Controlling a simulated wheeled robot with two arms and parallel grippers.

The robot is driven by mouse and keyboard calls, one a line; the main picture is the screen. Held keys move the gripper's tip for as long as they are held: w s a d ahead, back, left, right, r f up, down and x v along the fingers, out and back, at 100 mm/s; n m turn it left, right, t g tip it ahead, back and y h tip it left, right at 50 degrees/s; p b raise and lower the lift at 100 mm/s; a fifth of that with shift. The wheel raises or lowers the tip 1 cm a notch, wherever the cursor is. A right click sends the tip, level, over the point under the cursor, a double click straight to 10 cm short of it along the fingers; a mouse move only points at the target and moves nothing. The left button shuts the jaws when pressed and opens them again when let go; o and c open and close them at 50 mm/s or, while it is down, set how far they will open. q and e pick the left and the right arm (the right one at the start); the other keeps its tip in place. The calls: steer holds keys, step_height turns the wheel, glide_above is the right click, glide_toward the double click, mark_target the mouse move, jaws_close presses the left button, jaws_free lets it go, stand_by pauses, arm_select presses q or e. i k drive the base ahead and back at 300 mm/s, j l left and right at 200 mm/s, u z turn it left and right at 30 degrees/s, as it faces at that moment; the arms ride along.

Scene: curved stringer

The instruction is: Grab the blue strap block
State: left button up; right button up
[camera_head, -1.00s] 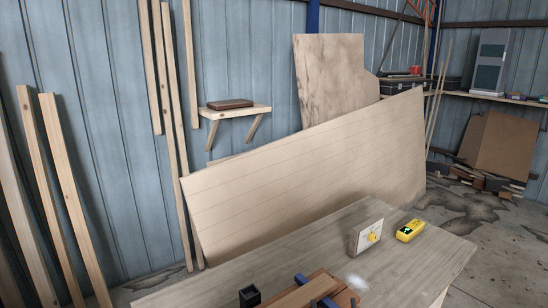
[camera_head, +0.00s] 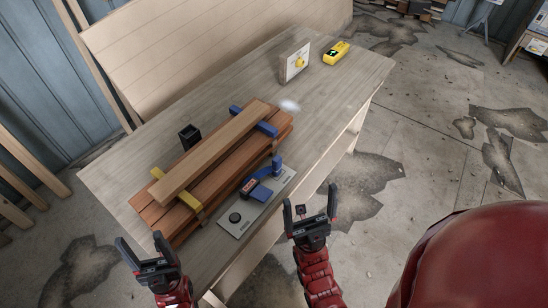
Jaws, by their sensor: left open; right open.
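A blue block with a red label (camera_head: 252,187) stands on a grey metal plate (camera_head: 231,226) at the front edge of the workbench, with a raised blue arm at its right end. Other blue pieces (camera_head: 267,129) sit beside the top board of a stack of brown boards (camera_head: 217,169). I cannot tell for sure which is the strap block. My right gripper (camera_head: 310,198) is open and empty, right of the plate and beyond the bench's front edge.
The workbench (camera_head: 345,95) carries a black square holder (camera_head: 189,136), a yellow strap piece (camera_head: 184,194), a white panel with a yellow knob (camera_head: 295,62) and a yellow device (camera_head: 336,52). Open floor lies to the right.

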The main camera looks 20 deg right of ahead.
mark_target(276, 161)
steer(key=l+u, duration=0.3)
steer(key=l, duration=0.65)
steer(key=l+u, duration=0.3)
steer(key=l, duration=0.6)
